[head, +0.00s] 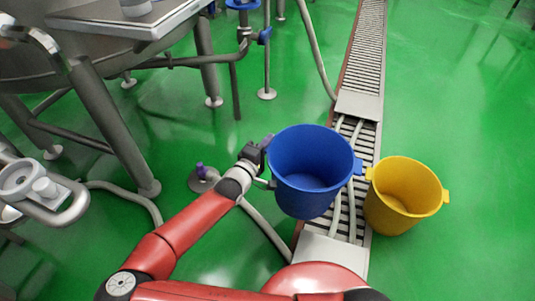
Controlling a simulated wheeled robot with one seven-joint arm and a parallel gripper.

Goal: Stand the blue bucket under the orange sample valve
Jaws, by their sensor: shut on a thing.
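The blue bucket (303,195) is upright and empty inside, right of the middle of the head view. My gripper (264,149) is at the left side of its rim and shut on it. The bucket overlaps the floor drain in the picture, and it seems to be held above the floor. The fingertips are partly hidden against the bucket. I cannot make out an orange sample valve in this view.
A yellow bucket (391,218) stands right of the blue one, beside the drain grating (364,50). Steel tank legs (110,120) and pipes fill the left. Hoses (316,48) lie on the green floor. The right floor is clear.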

